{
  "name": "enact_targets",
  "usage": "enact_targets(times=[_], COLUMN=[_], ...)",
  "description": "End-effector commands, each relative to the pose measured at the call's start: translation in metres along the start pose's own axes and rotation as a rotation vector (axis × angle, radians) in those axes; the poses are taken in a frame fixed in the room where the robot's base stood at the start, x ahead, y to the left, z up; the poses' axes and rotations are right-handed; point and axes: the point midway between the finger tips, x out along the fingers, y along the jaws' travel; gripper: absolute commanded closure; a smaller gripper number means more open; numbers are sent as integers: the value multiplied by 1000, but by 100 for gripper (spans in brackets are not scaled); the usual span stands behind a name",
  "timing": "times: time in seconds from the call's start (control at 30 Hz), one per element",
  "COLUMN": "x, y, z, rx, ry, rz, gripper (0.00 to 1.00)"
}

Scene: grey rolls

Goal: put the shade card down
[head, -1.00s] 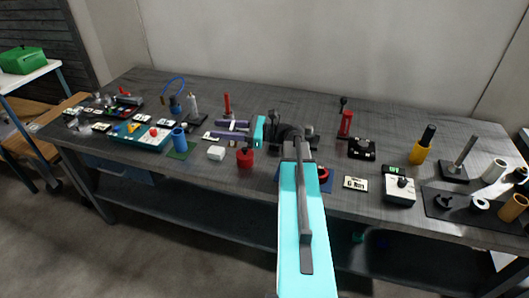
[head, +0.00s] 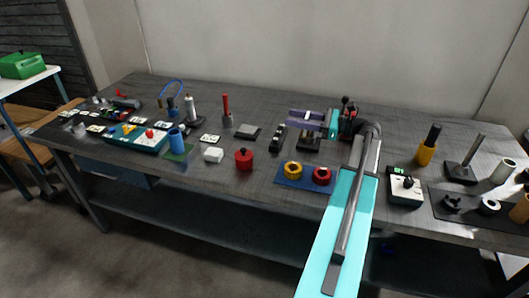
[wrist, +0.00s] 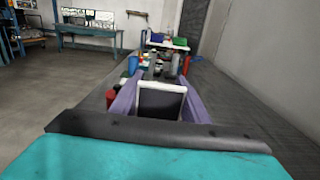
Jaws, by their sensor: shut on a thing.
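My gripper (head: 290,119) has two purple fingers and reaches left from the turquoise wrist, above the back middle of the bench. It is shut on the shade card (wrist: 160,104), a dark grey panel with a white border, which stands upright between the fingers in the wrist view. In the head view the card is mostly hidden by the fingers. A black block or stand (head: 308,144) sits on the bench just below the fingers. I cannot tell whether the card touches it.
A grey square pad (head: 247,132) and a slotted black holder (head: 278,138) lie to the left. A blue mat (head: 306,184) bears a yellow and a red ring in front. A red knobbed pot (head: 244,159) stands nearby. The dark bench (head: 200,222) is crowded toward both ends.

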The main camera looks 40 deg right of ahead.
Motion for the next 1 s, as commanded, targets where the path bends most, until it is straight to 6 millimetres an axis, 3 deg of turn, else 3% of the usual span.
enact_targets(times=[0.43, 0.8, 1.0], x=[0, 0, 0], y=[0, 0, 0], z=[-4, -49, -62], rx=[2, 3, 0], ry=[0, -1, -1], rz=[0, 1, 1], gripper=[80, 80, 80])
